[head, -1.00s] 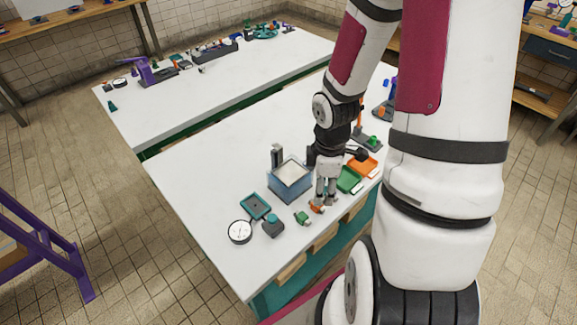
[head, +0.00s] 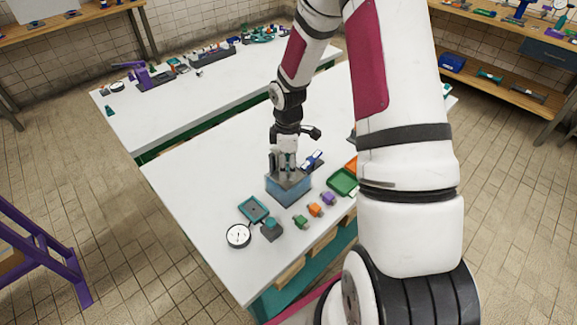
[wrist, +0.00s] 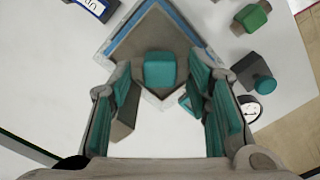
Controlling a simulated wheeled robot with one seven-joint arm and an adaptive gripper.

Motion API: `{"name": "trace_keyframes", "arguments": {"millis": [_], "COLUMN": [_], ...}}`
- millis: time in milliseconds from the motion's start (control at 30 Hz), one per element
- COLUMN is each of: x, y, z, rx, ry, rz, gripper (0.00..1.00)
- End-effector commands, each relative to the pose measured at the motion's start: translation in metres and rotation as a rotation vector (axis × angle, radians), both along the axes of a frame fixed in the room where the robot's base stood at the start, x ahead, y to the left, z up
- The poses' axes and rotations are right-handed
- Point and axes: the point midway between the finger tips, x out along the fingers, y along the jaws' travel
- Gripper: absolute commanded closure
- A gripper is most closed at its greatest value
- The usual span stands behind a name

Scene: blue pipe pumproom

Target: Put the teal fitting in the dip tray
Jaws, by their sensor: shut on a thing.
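My gripper (head: 287,175) is over the blue-walled open container (head: 288,190) that looks like the dip tray. In the head view the fingers hide the fitting.
Green (head: 300,222), orange (head: 314,210) and purple (head: 328,198) fittings stand in front of the container. A teal tray (head: 253,208), a dial gauge (head: 238,235) and a teal-topped grey block (head: 270,230) lie to the left. A green tray (head: 343,182) is right. The table's left-back is clear.

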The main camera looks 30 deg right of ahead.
Motion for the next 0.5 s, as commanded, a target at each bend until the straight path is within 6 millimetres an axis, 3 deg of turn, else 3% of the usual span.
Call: {"name": "trace_keyframes", "arguments": {"millis": [500], "x": [0.0005], "y": [-0.0003], "z": [-0.0133], "rx": [-0.001], "ry": [-0.002], "rz": [0.0], "gripper": [0.91]}}
